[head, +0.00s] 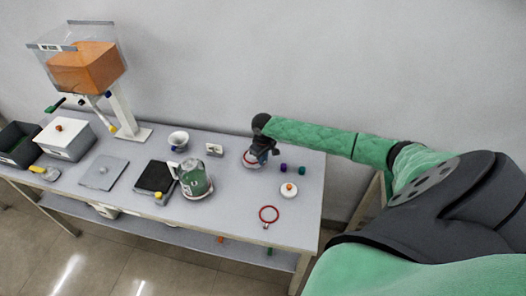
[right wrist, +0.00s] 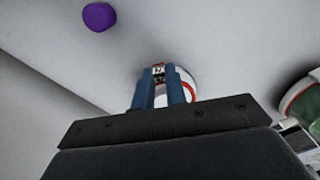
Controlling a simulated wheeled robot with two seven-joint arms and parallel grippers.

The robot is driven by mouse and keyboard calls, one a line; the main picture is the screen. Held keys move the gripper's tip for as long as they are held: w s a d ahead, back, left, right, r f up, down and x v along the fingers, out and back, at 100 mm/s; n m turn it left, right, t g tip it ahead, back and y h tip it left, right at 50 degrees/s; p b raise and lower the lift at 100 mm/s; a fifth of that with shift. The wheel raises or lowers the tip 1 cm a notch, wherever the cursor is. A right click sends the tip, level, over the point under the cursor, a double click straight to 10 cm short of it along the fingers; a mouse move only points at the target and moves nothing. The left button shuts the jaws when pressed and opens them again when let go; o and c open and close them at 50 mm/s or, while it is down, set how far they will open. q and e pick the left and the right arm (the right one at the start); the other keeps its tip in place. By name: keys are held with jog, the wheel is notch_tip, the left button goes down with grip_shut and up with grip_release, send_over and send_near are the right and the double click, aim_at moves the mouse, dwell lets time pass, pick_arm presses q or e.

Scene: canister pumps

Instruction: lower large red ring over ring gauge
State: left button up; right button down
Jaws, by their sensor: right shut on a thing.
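My right gripper (head: 262,157) reaches down near the middle-right of the table. In the right wrist view its two blue fingers (right wrist: 165,90) are shut on the tab of a red ring (right wrist: 190,92). A white round piece, which looks like the ring gauge (right wrist: 180,78), lies just beyond the fingertips, and the ring's red arc shows against it. I cannot tell whether the ring is around it or above it. In the head view the gripper partly hides both. Another red ring (head: 268,214) with a tab lies flat near the front edge. My left gripper is not in view.
A green canister (head: 195,179) stands left of the gripper, with a white bowl (head: 178,140) behind it. A purple cap (head: 283,167), a green cap (head: 301,171) and a white disc with an orange knob (head: 289,190) lie right.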

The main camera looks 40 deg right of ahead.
jog(key=shift+f, duration=0.7)
dwell(0.6)
jog(key=c, duration=0.9)
grip_release()
jog(key=shift+o, duration=0.2)
jog(key=shift+r+p, duration=1.05)
jog(key=shift+r, duration=0.2)
jog(key=shift+r+p, duration=0.35)
jog(key=shift+r, duration=1.9)
